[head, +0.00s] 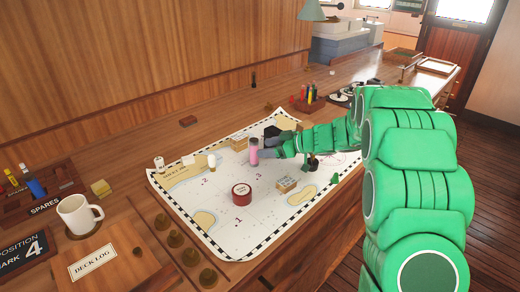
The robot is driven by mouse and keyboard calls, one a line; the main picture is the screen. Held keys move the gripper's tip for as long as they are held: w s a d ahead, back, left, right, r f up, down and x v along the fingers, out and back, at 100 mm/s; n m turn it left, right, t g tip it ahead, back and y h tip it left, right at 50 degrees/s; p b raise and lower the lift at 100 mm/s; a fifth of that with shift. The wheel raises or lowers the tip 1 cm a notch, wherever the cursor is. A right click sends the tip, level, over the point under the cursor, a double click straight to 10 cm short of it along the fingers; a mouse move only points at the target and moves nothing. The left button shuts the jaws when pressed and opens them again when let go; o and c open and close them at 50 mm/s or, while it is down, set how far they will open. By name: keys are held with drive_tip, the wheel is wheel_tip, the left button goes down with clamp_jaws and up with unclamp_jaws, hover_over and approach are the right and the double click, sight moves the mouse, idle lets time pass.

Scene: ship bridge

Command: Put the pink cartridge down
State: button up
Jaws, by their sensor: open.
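The pink cartridge (254,155) is upright on or just above the chart (222,222), left of the arm. It has a pink body and a grey upper end. I cannot tell whether its base touches the chart. My gripper (264,146) comes in from the right at the end of the green arm, its grey fingers at the cartridge. The gripper is open. The fingers are small here, and I cannot tell whether they still touch the cartridge.
A red round tin (241,194), a small wooden box (286,186) and a white-topped piece (212,162) stand on the chart. A mug (78,214) and a spares rack (40,190) are at left. A pen rack (307,101) is behind. The chart's front left is clear.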

drive_tip(key=shift+v, duration=2.25)
